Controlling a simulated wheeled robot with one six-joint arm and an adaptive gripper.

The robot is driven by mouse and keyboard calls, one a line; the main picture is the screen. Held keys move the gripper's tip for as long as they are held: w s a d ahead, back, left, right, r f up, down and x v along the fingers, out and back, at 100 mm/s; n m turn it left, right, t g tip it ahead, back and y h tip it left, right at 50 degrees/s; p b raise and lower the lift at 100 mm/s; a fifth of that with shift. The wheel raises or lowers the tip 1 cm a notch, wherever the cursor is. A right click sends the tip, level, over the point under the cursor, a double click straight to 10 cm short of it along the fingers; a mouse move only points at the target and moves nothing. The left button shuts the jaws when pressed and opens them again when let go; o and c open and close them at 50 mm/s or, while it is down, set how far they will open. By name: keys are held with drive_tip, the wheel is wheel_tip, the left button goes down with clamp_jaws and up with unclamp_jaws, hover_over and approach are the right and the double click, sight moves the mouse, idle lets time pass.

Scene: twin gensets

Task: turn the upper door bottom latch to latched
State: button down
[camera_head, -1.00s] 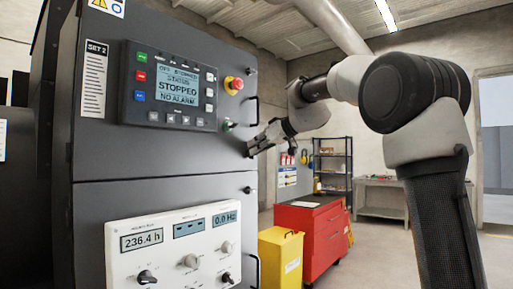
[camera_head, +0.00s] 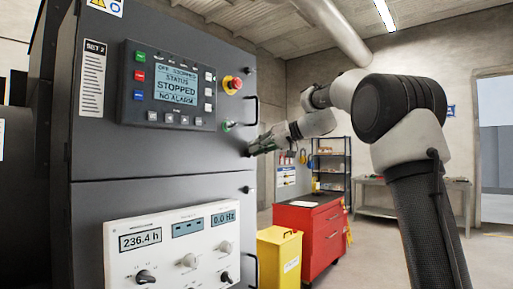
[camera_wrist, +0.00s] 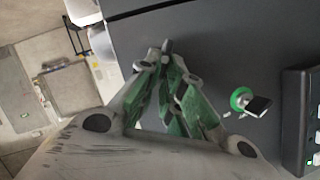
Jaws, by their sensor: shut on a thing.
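The upper door (camera_head: 100,140) of the dark cabinet is shut flat, with the stopped-status display on it. The upper door bottom latch is a small dark knob at the door's right edge, low down; its tip shows between my fingertips in the wrist view (camera_wrist: 167,45). My gripper (camera_head: 254,150) reaches it from the right. In the wrist view my gripper (camera_wrist: 165,58) has its green-padded fingers drawn together around the knob. The fingers hide most of the latch, so I cannot tell its angle.
A green-ringed key switch (camera_wrist: 241,99) sits close to the fingers. A red stop button (camera_head: 232,84) and door handle (camera_head: 251,110) are above. The lower panel (camera_head: 175,245) has several knobs. A yellow bin (camera_head: 279,258) and red tool cabinet (camera_head: 310,240) stand to the right.

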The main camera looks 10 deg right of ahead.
drive_tip(key=shift+w+d+f+m+y, duration=0.3)
drive_tip(key=shift+m+y, duration=0.45)
drive_tip(key=shift+m, duration=0.8)
drive_tip(key=shift+s+d+f+m+y, duration=0.1)
drive_tip(key=shift+f+m+y, duration=0.3)
drive_tip(key=shift+m+y, duration=0.75)
drive_tip(key=shift+w+d+f+m+y, duration=0.2)
drive_tip(key=shift+f+m+y, duration=0.2)
drive_tip(key=shift+m, duration=1.5)
drive_tip(key=c, duration=1.6)
unclamp_jaws()
drive_tip(key=shift+o, duration=0.2)
drive_tip(key=v, duration=1.2)
